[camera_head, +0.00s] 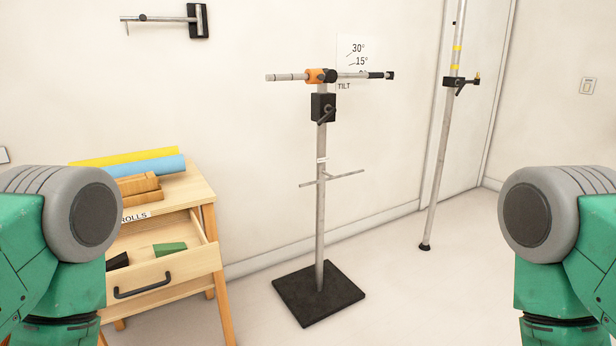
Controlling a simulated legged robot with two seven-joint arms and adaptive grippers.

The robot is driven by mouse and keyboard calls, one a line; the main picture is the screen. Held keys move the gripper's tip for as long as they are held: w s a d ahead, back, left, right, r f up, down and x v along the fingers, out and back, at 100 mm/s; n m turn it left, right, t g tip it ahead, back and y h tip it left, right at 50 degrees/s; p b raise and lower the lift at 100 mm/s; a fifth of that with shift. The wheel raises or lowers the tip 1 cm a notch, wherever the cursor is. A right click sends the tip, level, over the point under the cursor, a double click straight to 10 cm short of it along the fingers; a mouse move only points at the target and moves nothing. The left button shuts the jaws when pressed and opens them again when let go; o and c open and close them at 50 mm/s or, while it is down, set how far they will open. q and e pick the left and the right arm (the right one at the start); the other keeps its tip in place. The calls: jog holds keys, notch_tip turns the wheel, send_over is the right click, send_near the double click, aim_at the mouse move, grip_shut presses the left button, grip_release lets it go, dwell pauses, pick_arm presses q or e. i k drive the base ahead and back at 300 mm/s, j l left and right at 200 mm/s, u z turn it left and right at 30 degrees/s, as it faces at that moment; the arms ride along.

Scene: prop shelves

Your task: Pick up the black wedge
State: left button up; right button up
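The black wedge (118,261) lies in the open drawer (165,270) of the wooden table at the left. Its left end is close to my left arm in the picture, and part of it may be hidden. A green wedge (170,248) lies in the same drawer, to its right. My arms' green and grey links show at both sides, but neither gripper is in view.
A metal stand (320,200) on a black base (318,293) stands on the floor at centre. A pole (440,150) stands behind at right. Floor at centre right is clear.

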aim_at(121, 261)
jog(key=u, duration=1.2)
jog(key=i+l, duration=0.55)
